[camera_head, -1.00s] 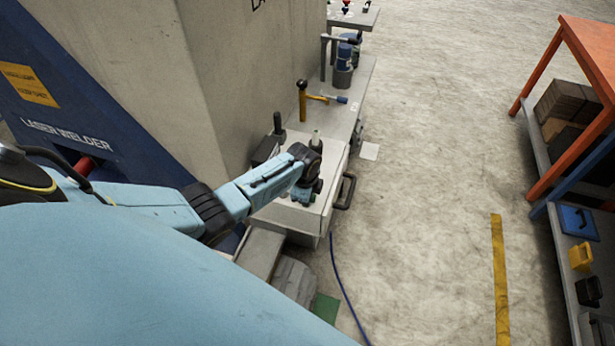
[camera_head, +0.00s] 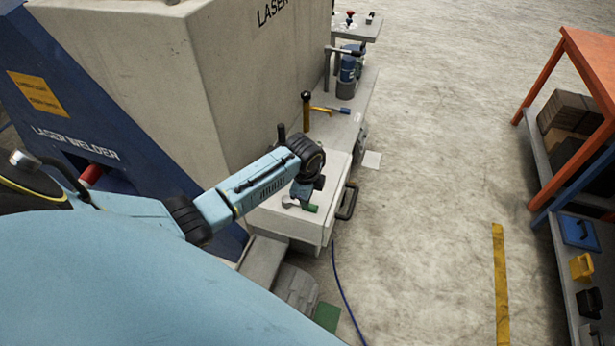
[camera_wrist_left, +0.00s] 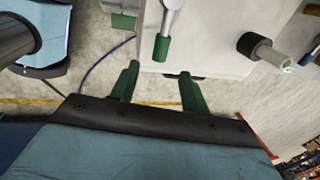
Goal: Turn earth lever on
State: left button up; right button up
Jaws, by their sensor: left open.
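A lever with a metal shaft and a green grip (camera_head: 310,207) lies on top of the pale cabinet (camera_head: 275,222), just below my left wrist in the head view. In the left wrist view the green grip (camera_wrist_left: 161,48) points toward my left gripper (camera_wrist_left: 158,70). The gripper's two green fingers are apart with nothing between them. The grip's end appears just beyond the fingertips, roughly in line with the gap. I cannot tell the exact distance. In the head view my left wrist hides part of the cabinet top and the fingers. My right gripper is in neither view.
A dark knob with a pale tip (camera_wrist_left: 256,46) stands on the cabinet, right of the lever in the wrist view. The laser welder (camera_head: 75,120) is at left.

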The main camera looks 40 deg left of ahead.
pick_arm(q)
jog(key=r, duration=0.2)
jog(key=s+r, duration=0.1)
jog(key=r, duration=0.1)
jog(key=shift+d+r, duration=0.15)
jog(key=shift+r, duration=0.15)
jog(key=shift+w, duration=0.1)
